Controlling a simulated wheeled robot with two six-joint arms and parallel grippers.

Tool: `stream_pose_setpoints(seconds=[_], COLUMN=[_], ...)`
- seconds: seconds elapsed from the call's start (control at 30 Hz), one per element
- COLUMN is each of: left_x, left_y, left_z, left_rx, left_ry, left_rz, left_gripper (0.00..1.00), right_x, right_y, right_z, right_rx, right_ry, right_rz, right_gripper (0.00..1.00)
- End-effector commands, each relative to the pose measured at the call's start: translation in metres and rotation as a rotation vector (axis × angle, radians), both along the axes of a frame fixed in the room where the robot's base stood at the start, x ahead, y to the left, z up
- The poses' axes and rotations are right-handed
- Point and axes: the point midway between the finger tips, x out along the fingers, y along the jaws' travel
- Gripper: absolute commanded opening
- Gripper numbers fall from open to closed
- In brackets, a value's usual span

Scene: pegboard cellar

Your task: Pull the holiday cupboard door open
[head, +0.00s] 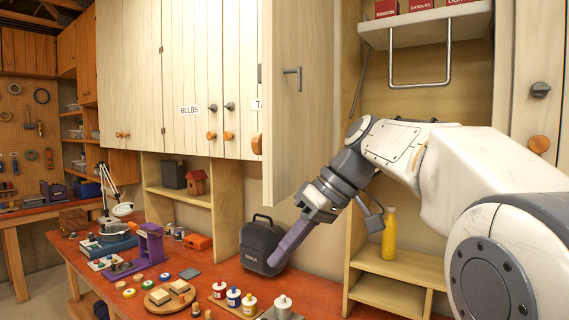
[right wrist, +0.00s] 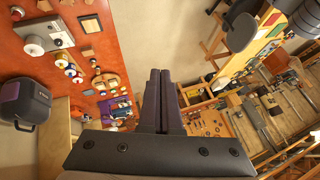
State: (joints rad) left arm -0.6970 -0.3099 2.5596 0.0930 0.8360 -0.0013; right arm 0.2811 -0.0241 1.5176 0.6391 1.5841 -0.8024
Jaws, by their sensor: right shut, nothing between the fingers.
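The cupboard door (head: 297,130) in the middle of the head view stands swung open, its plain inner face toward me and a small metal catch on it. An orange knob (head: 256,145) shows at its left edge. The open cupboard bay to its right has a shelf (head: 415,30) with red boxes (head: 420,5), one reading CANDLES. No holiday label is readable. My right gripper (head: 277,263) is shut and empty, its purple fingers below the door's lower edge and in front of a dark case. It also shows shut in the right wrist view (right wrist: 160,75). My left gripper is out of view.
The red bench (head: 215,272) below holds the dark case (head: 258,245), bottles (head: 233,297) and a purple machine (head: 148,245). A yellow bottle (head: 389,235) stands on a low shelf at right. A shut cupboard labelled BULBS (head: 187,75) is at left.

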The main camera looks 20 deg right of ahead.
Motion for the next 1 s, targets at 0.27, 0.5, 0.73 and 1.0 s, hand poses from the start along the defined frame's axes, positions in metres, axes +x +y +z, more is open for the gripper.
stream_pose_setpoints(seconds=[0.27,0.5,0.73,1.0], left_x=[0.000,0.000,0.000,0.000], left_y=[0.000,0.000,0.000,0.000], left_z=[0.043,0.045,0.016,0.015], left_rx=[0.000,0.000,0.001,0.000], left_ry=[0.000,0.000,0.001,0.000], left_rz=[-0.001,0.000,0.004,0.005], left_gripper=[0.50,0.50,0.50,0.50], right_x=[-0.012,-0.031,-0.021,0.007], right_y=[-0.118,-0.142,-0.128,-0.092], right_z=[0.154,0.182,0.161,0.128], right_rx=[-0.007,-0.056,-0.057,-0.053], right_ry=[-0.368,-0.474,-0.477,-0.474], right_rz=[0.104,0.171,0.178,0.177], right_gripper=[0.00,0.00,0.00,0.00])
